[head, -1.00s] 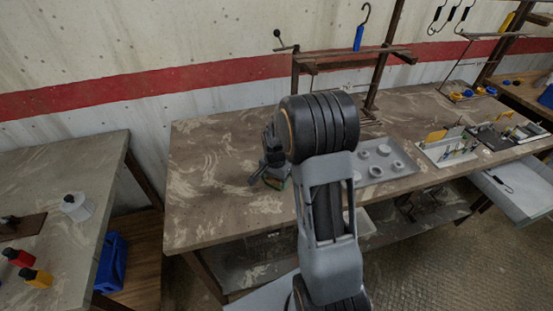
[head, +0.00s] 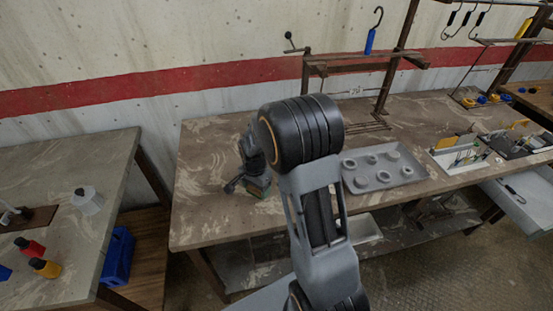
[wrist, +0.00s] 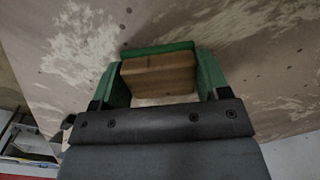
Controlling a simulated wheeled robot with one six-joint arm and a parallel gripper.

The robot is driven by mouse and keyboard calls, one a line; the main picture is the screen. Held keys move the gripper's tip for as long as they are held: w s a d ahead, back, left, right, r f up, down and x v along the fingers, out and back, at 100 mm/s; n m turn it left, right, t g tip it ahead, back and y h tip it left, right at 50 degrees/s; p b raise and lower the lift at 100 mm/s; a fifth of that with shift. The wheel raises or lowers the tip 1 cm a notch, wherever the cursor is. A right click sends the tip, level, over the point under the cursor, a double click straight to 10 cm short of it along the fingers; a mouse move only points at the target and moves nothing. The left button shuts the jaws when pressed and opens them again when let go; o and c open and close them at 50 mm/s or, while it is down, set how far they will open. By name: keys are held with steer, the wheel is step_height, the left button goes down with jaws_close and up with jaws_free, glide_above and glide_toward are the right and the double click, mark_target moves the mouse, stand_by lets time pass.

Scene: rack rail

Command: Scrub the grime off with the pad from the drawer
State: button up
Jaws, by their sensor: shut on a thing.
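My gripper (wrist: 160,84) is shut on a pad (wrist: 158,76), a wooden block with a green layer along its far side. In the head view my gripper (head: 257,188) is low over the left part of the brown workbench (head: 215,225), partly hidden by my arm. In the wrist view the pad is close to the bench top; I cannot tell whether it touches. Pale smears and small dark specks mark the bench top around it. I cannot tell which marks are the grime. An open drawer (head: 520,205) sticks out at the right.
A grey tray (head: 405,177) with round parts lies right of my arm. A metal rack (head: 365,62) with a blue-handled hook (head: 370,42) stands at the back. A side table (head: 60,180) with bottles is at the left, and a blue bin (head: 118,255) is below it.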

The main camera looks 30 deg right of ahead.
steer(key=shift+w+a, duration=0.2)
steer(key=shift+a, duration=0.6)
steer(key=shift+a+r, duration=0.2)
steer(key=shift+a, duration=0.1)
step_height(320, 180, up, 3)
steer(key=shift+d+r+p, duration=0.1)
steer(key=shift+r+p, duration=0.1)
steer(key=shift+p, duration=0.95)
steer(key=shift+w+r+p, duration=0.1)
steer(key=shift+r+p, duration=0.45)
steer(key=shift+r, duration=0.15)
steer(key=shift+r+p, duration=1.05)
steer(key=shift+r, duration=0.45)
